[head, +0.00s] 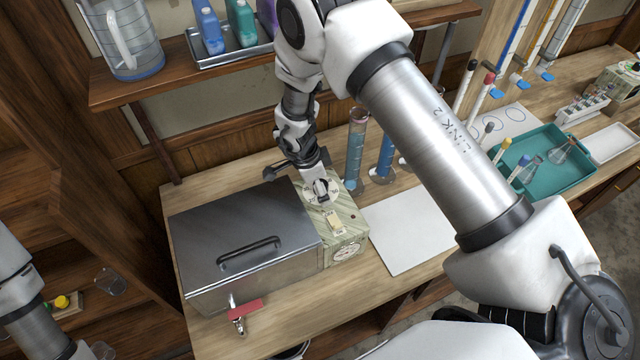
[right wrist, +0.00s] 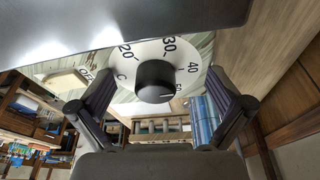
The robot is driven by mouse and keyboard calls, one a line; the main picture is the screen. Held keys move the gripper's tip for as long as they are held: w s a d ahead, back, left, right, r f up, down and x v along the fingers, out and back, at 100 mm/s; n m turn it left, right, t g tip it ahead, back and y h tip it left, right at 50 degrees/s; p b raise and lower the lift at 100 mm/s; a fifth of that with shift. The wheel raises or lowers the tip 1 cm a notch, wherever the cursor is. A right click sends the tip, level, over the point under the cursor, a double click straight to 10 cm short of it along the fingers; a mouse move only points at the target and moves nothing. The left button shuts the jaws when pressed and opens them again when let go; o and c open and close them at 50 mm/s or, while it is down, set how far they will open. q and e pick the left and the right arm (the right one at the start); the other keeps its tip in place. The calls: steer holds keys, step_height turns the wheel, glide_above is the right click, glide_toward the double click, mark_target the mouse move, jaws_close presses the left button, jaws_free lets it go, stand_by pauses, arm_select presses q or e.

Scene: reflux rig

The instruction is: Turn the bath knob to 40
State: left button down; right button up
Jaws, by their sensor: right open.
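The bath knob (right wrist: 155,82) is a round black knob on a white dial (right wrist: 183,55) in the right wrist view. The dial shows 20, 30, 40 and a partly hidden mark past 40. A light pointer line on the knob seems to point toward that mark, past 40. My right gripper (right wrist: 161,82) is open, with one finger on each side of the knob; contact cannot be told. In the head view, the control box (head: 347,247) stands against the metal bath (head: 240,225), with my right gripper over its dial. My left gripper is out of view; only its arm shows.
A red-handled tap (head: 245,308) sticks out of the bath's front. Blue-filled cylinders (head: 355,150) stand close behind the box. A white mat (head: 405,235) lies to its right, with a teal tray (head: 565,180) farther right. A shelf (head: 135,92) overhangs behind.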

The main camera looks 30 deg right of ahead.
steer(key=shift+s+r, duration=0.1)
steer(key=shift+r, duration=0.05)
steer(key=shift+r, duration=0.3)
steer(key=shift+v, duration=3.2)
steer(key=shift+a, duration=0.1)
